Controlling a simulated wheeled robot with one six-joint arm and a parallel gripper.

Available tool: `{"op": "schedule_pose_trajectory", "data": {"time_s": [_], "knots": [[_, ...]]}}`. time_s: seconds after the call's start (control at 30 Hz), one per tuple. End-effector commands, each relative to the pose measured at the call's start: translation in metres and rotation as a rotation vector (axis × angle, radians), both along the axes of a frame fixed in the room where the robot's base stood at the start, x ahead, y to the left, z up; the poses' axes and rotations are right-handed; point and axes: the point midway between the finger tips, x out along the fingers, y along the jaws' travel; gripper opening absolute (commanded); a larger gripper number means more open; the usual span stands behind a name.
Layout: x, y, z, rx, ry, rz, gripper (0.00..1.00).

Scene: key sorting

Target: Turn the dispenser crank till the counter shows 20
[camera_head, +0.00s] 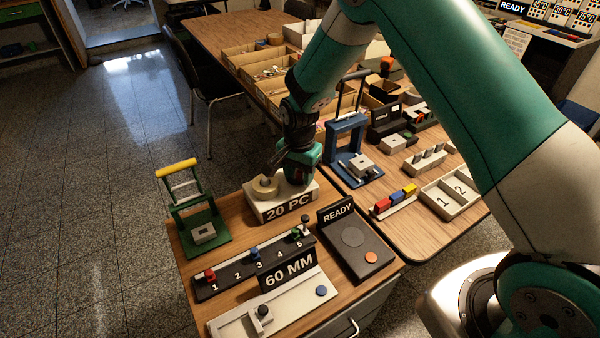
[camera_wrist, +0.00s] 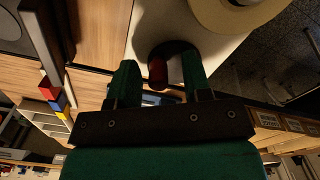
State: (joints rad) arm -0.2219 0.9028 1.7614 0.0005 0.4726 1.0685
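The dispenser (camera_head: 309,193) is a cream box at the far end of the near wooden desk. Its dark front panel (camera_head: 288,208) reads "20 PC". A cream round part (camera_head: 264,187) stands on its top left; it also shows at the top of the wrist view (camera_wrist: 238,14). My gripper (camera_head: 273,163) is over the dispenser's top, pointing down. In the wrist view my two green fingers (camera_wrist: 160,78) are apart, with a small red piece (camera_wrist: 158,72) between them and gaps on both sides. Whether this is the crank's handle I cannot tell.
A green stand with a yellow handle (camera_head: 177,168) is left of the dispenser. A numbered slider board (camera_head: 243,266), a "60 MM" sign (camera_head: 289,268) and a "READY" pad (camera_head: 356,243) lie in front. A blue press (camera_head: 345,137) stands behind right.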

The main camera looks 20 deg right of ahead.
Motion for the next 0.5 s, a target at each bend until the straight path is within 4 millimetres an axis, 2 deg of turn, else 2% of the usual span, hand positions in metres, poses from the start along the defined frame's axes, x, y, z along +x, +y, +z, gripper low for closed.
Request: {"op": "schedule_pose_trajectory", "data": {"time_s": [0.3,0.37,0.5], "knots": [[-0.001,0.000,0.002,0.000,0.003,0.001,0.44],[0.000,0.000,0.008,0.000,0.001,0.001,0.44],[0.000,0.000,0.033,0.001,-0.001,0.001,0.44]]}}
